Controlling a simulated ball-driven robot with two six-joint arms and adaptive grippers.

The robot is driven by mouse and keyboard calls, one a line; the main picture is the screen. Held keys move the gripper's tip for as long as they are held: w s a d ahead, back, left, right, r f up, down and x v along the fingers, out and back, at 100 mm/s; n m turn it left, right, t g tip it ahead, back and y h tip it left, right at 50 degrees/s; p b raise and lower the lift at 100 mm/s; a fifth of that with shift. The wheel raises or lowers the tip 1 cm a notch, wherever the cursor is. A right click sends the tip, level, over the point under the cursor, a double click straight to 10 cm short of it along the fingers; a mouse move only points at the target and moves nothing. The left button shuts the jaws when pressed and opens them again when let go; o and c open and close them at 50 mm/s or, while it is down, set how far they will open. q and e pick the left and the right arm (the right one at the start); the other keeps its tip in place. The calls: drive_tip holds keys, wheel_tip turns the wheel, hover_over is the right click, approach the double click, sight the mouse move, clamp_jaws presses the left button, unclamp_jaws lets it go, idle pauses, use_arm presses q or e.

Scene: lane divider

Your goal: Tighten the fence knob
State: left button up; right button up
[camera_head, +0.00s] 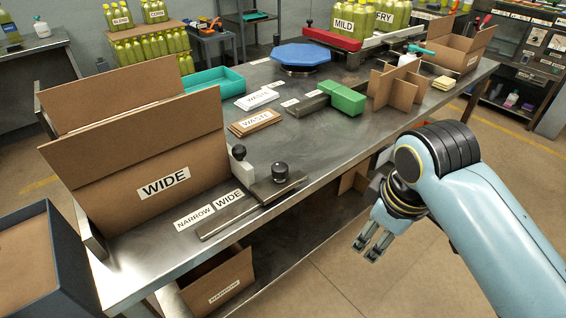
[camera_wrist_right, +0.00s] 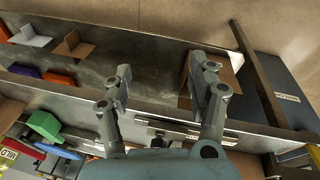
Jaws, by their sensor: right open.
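A black round knob (camera_head: 280,172) stands on a flat metal fence plate near the bench's front edge. A long metal bar (camera_head: 228,219) runs from the plate toward the front left, beside the NARROW label (camera_head: 194,217) and WIDE label (camera_head: 229,199). A second black knob (camera_head: 239,152) tops a pale block by the large carton. My right gripper (camera_head: 366,250) is open and empty, beyond the bench's front edge, right of the fence knob and apart from it. Its spread fingers show in the right wrist view (camera_wrist_right: 162,80). My left gripper is out of view.
A big WIDE carton (camera_head: 140,150) stands at the bench's left end. An open carton (camera_head: 215,285) sits below. The bench top (camera_head: 315,160) right of the knob is clear.

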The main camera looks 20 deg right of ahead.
drive_tip(key=w+a+r+n+g, duration=0.1)
drive_tip(key=w+a+n, duration=0.15)
drive_tip(key=w, duration=0.35)
drive_tip(key=w+a+r+n, duration=0.2)
drive_tip(key=w+n, duration=0.2)
drive_tip(key=w, duration=0.2)
wheel_tip(320, 180, up, 6)
drive_tip(key=n+g, duration=0.1)
drive_tip(key=n, duration=0.6)
hover_over(280, 166)
drive_tip(key=shift+s+d+y, duration=0.15)
drive_tip(key=shift+s+y, duration=0.05)
drive_tip(key=shift+y, duration=0.2)
drive_tip(key=shift+w+a+r+n, duration=0.15)
drive_tip(key=shift+a+r+n, duration=0.05)
drive_tip(key=shift+n, duration=0.05)
wheel_tip(280, 166, down, 11)
drive_tip(key=shift+r, duration=0.2)
drive_tip(key=c, duration=1.2)
